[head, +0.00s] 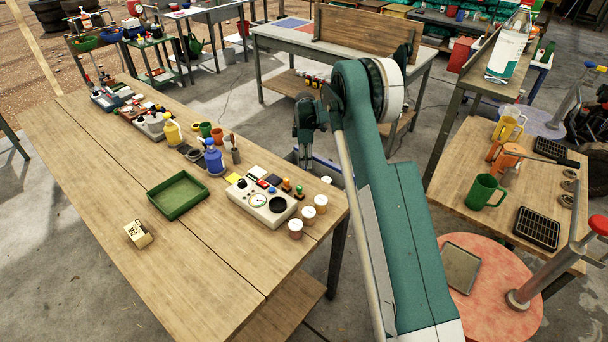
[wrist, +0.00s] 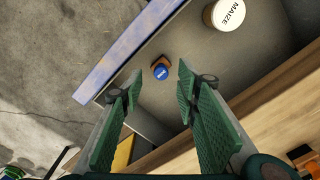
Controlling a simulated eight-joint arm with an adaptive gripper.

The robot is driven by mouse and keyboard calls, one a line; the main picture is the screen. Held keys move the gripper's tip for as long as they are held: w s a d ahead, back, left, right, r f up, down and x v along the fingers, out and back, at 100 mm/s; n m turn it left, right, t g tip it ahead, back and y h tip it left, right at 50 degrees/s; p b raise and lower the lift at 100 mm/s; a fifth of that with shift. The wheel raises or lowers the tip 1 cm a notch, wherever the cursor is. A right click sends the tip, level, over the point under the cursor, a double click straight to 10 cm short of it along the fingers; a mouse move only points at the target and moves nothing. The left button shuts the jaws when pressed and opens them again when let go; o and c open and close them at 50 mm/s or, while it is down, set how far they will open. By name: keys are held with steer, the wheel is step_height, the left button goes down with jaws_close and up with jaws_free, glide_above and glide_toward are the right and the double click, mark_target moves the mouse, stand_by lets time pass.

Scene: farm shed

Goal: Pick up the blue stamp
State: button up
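The blue stamp (wrist: 161,71) shows in the wrist view as a small round blue top with pale lettering and an orange-brown part beside it. It is on a grey surface with a blue edge strip (wrist: 125,52). My gripper (wrist: 159,78) is open, its two green fingers on either side of the stamp in the picture with nothing between the pads. The stamp looks to be beyond the fingertips, apart from them. In the head view my gripper (head: 305,150) points down past the table's far edge; I cannot make out the blue stamp there.
A white round MAIZE lid (wrist: 228,14) is close to the stamp's right in the wrist view. The wooden table (head: 190,265) holds a green tray (head: 178,195), a device with a dial (head: 262,203), a blue bottle (head: 213,158) and several white-lidded jars. The table's front is mostly clear.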

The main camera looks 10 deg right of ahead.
steer(key=shift+a+f, duration=0.1)
steer(key=shift+f, duration=2.5)
steer(key=c, duration=1)
